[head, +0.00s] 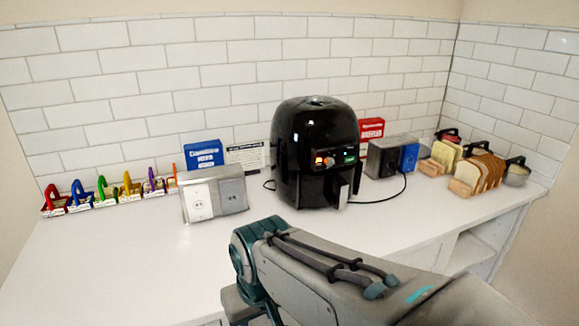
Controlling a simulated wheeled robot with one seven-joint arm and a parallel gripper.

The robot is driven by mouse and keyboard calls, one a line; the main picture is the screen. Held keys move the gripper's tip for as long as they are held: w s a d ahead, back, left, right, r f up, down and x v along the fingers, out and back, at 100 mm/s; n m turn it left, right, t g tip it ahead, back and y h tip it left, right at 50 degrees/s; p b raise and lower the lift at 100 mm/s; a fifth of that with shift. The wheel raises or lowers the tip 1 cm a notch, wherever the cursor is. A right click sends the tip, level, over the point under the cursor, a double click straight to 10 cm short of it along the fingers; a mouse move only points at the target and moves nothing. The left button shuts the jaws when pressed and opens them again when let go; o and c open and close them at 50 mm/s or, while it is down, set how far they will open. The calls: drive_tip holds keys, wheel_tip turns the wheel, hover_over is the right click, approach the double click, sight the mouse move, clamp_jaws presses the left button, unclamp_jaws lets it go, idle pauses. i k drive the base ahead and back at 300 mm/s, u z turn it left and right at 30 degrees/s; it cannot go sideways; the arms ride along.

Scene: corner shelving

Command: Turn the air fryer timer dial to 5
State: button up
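The black air fryer (313,125) stands upright on the white counter against the tiled wall. Its front faces right of centre, with a small control panel bearing an orange-lit spot (319,161), a knob-like part beside it and a green-lit patch (350,156). These are too small to read, and I cannot tell where the timer dial points. The drawer handle (344,194) sticks out below the panel. My arm reaches in from the lower right, in front of and below the fryer. My gripper does not show.
Grey outlet boxes stand left (214,196) and right (388,158) of the fryer, with a black cord (378,200) on the right. Sliced bread (487,171) stands at right. The front left counter (120,265) is clear.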

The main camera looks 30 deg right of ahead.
sight(328, 161)
drive_tip(key=k, duration=0.6)
drive_tip(key=z, duration=0.85)
drive_tip(key=i, duration=0.5)
